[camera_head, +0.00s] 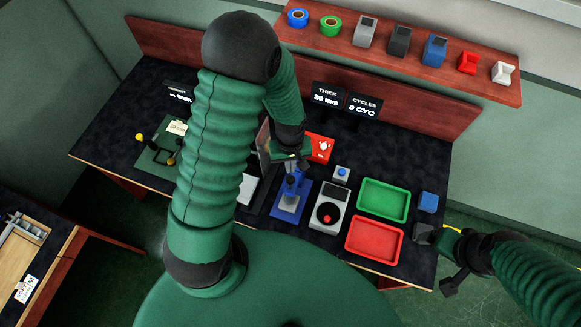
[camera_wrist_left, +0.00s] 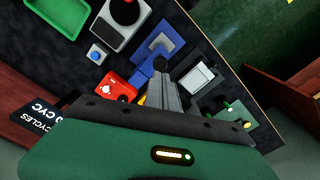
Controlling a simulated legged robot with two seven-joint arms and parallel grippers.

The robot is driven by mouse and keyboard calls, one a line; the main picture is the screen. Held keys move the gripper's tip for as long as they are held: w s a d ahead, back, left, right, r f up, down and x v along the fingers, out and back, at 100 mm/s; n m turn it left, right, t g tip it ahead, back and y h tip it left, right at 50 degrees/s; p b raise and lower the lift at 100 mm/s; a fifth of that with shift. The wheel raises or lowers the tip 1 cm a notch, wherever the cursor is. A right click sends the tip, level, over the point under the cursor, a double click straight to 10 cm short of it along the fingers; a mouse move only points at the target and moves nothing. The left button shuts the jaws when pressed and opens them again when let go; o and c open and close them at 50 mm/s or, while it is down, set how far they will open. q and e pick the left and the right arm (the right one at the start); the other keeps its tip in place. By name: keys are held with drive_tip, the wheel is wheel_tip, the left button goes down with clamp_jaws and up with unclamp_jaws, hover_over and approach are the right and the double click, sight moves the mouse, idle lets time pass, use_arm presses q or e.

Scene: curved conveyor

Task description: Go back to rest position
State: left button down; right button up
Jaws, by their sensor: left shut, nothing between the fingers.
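My left gripper (camera_head: 301,162) hangs over the middle of the dark workbench, just above a blue device (camera_head: 291,196) and beside a red box (camera_head: 320,147). Its fingers are together with nothing between them. In the left wrist view the shut fingers (camera_wrist_left: 162,66) point across the bench toward the blue device (camera_wrist_left: 153,50). My right gripper (camera_head: 436,237) is at the bench's right front corner, near a small blue cube (camera_head: 428,202). Its dark fingers show, but I cannot tell whether they are open or shut.
A green-based device (camera_head: 160,155) stands at the left. A wooden shelf (camera_head: 385,65) with several items runs behind.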

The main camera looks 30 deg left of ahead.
use_arm(q)
drive_tip(key=shift+r, duration=0.75)
use_arm(e)
drive_tip(key=shift+r, duration=0.65)
use_arm(q)
drive_tip(key=s+d+f+m+t+b, duration=0.2)
drive_tip(key=m+b, duration=0.6)
drive_tip(key=b, duration=1)
wheel_tip(320, 180, down, 3)
drive_tip(key=shift+s+d+r+m+t, duration=0.1)
drive_tip(key=shift+s+d+m+t, duration=0.2)
drive_tip(key=shift+s+d, duration=0.95)
use_arm(e)
drive_tip(key=s+x, duration=0.2)
drive_tip(key=x, duration=0.7)
drive_tip(key=s+f+x, duration=0.1)
drive_tip(key=s+x, duration=0.1)
drive_tip(key=x, duration=0.7)
use_arm(q)
drive_tip(key=shift+w+a, duration=0.1)
use_arm(e)
drive_tip(key=shift+f, duration=0.1)
